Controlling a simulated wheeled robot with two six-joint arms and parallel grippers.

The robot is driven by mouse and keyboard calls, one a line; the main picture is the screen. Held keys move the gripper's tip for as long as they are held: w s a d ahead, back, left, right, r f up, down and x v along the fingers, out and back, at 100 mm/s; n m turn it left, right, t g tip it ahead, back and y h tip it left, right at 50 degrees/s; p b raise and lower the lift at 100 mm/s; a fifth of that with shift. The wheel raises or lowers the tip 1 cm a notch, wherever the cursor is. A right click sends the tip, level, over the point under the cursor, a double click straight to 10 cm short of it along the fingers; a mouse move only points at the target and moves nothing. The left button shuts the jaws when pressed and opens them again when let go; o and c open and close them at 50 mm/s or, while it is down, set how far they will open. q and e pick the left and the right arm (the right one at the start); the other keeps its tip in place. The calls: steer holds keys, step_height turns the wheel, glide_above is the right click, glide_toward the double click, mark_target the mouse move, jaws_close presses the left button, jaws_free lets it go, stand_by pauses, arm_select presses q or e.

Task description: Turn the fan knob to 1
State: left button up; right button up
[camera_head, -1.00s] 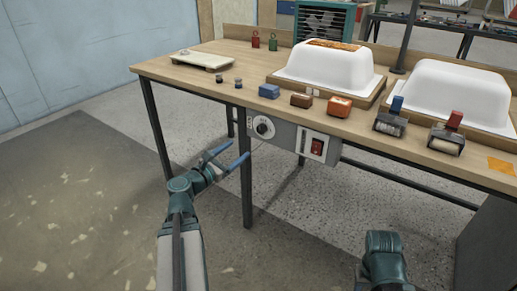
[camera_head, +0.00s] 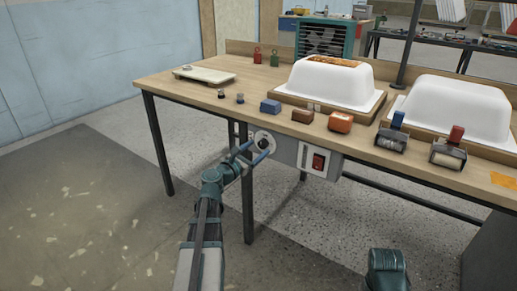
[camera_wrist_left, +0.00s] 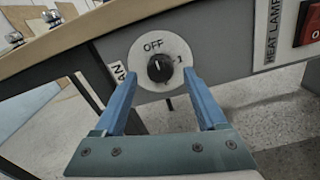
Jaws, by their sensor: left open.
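The fan knob (camera_wrist_left: 160,68) is a black round knob on a white dial marked OFF at the top and 1 at the right. Its white pointer line points up toward OFF, tilted slightly. In the head view the knob (camera_head: 264,142) sits on the grey control panel (camera_wrist_left: 225,45) under the table's front edge. My left gripper (camera_head: 254,152) is open in front of the dial, with its blue fingers to either side of the knob in the left wrist view (camera_wrist_left: 163,88). Contact cannot be told. Of my right arm, only a teal part shows at the lower right; its fingers are out of view.
A red heat lamp switch (camera_head: 319,162) sits right of the dial. The wooden table (camera_head: 200,88) carries two white tub shells (camera_head: 328,82), sanding blocks (camera_head: 341,122) and rollers (camera_head: 392,136). A table leg (camera_head: 247,200) stands close to my left gripper. A fan unit (camera_head: 325,37) stands behind.

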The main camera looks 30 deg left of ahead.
arm_select(q)
steer(key=shift+w, duration=0.75)
steer(key=shift+d, duration=0.1)
jaws_close()
